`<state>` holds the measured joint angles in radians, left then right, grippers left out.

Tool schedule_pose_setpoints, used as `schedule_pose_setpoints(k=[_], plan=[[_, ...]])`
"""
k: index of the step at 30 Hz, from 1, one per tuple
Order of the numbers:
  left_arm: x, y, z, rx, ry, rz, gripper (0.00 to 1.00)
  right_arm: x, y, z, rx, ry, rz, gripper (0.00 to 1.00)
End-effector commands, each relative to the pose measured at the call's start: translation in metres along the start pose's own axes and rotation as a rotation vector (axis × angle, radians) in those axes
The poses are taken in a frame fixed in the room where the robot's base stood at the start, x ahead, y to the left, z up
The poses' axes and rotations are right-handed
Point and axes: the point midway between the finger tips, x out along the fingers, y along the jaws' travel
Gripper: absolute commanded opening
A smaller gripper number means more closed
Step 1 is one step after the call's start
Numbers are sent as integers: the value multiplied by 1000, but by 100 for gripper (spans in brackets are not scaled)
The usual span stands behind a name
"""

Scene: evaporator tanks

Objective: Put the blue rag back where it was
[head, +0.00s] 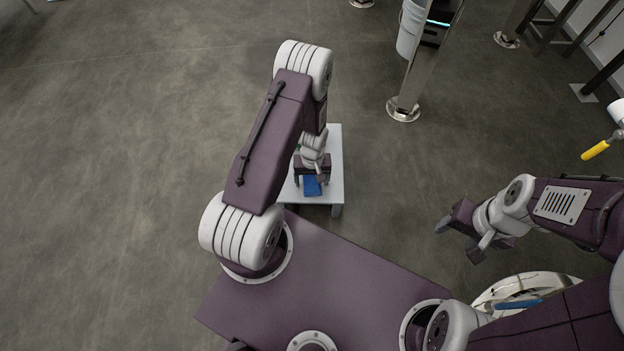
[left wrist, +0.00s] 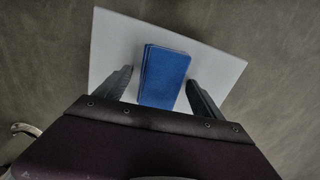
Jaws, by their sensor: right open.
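The blue rag (head: 312,186) lies folded flat on a small white table (head: 333,160) in front of my base. In the left wrist view the blue rag (left wrist: 165,76) sits between the two dark fingers, with a gap on each side. My left gripper (head: 312,181) is open above the white table (left wrist: 112,45) and points down at the rag. The near end of the rag is hidden by the gripper's body in the wrist view. My right gripper (head: 457,238) is open and empty, out over the floor to the right.
A steel post with a round foot (head: 404,109) stands beyond the table to the right, near a pale bucket (head: 410,28). A yellow-handled object (head: 595,150) is at the right edge. A round shiny lid-like object with a blue item (head: 518,305) is at lower right. The left floor is clear.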

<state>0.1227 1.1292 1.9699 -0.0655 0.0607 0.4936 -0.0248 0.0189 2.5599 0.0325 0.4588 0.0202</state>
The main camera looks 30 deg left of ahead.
Motion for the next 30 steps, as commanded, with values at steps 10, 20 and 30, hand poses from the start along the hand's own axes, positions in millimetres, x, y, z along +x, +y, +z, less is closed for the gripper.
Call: schedule_pose_setpoints(k=[10,20,30], plan=[[-18,0,0,0,2,1,78,-14,0,-1,0,0,0,59],[-102,0,0,0,2,0,78,-71,-1,-7,0,0,0,59],[-124,0,0,1,0,-1,78,-82,-2,-8,0,0,0,59]])
